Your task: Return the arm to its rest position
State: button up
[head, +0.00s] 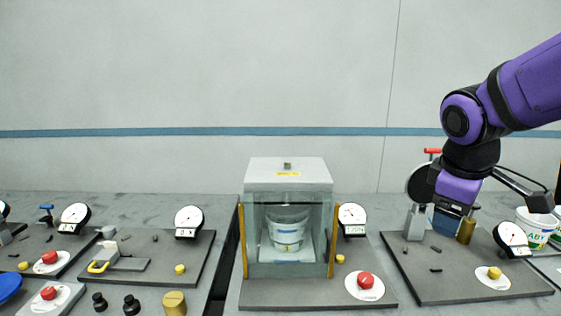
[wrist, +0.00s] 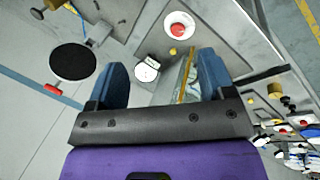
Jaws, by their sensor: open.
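My purple arm (head: 530,85) reaches in from the right in the head view and bends down over the right-hand board (head: 470,285). My gripper (head: 446,226) hangs at its end, low over the back of that board, close to a grey upright post and a brass cylinder (head: 466,231). I cannot tell whether it touches either. In the wrist view my gripper (wrist: 162,80) has its two blue fingers wide apart, with nothing held between them.
A glass-fronted case (head: 288,170) holding a white tub (head: 287,233) stands in the middle. A labelled tub (head: 535,228) and a dial (head: 512,240) stand at the right. A dark disc with a red handle (head: 432,151) rises beside my gripper. Clear space lies above the bench.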

jog(key=s+d+r+m+t+y, duration=0.1)
jog(key=s+r+m, duration=0.3)
jog(key=s+m, duration=0.4)
jog(key=shift+s+r+m+t+y, duration=0.3)
jog(key=shift+s+t+y, duration=0.4)
jog(key=shift+s, duration=1.4)
